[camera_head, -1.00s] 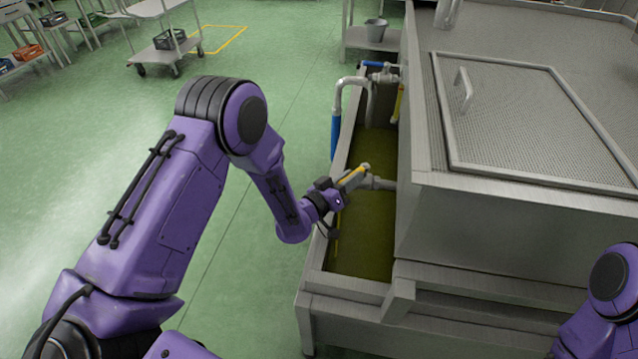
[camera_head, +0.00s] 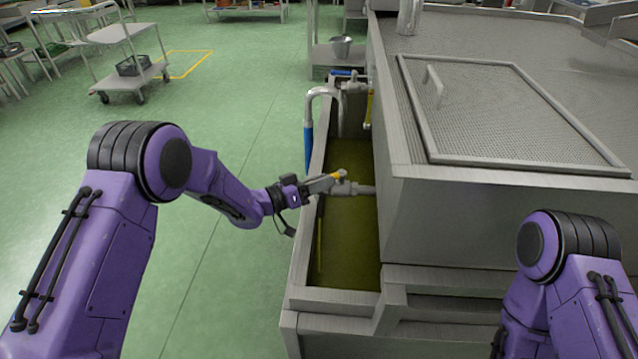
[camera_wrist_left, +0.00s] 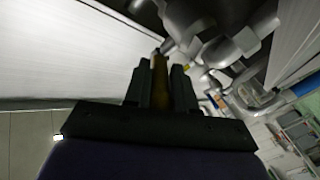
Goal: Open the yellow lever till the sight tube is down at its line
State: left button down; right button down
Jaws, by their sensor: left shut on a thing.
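The yellow lever (camera_head: 338,175) sits on a grey valve with a pipe (camera_head: 362,189) from the steel tank, above the trough. My left gripper (camera_head: 328,181) is shut on the lever and hides most of it in the head view. In the left wrist view the lever (camera_wrist_left: 160,82) shows dark yellow between both fingers, with the valve body (camera_wrist_left: 222,42) beyond. A narrow upright yellow tube (camera_head: 369,108) on the tank's side looks like the sight tube; its line and exact level are too small to tell. My right arm shows at the right; its gripper is out of view.
The trough (camera_head: 350,235) holds yellow-green liquid, with a thin yellow strip along its left side. A bent pipe with a blue sleeve (camera_head: 309,148) and a blue-handled valve stand at its far end. A meshed lid (camera_head: 500,105) covers the tank.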

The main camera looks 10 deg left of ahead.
pick_arm(q)
jog(key=c, duration=1)
grip_release()
jog(key=shift+c, duration=0.2)
jog(key=v, duration=1)
jog(key=shift+s+a+b, duration=0.25)
jog(key=shift+a+b, duration=0.05)
jog(key=shift+b, duration=0.15)
jog(key=shift+c, duration=0.3)
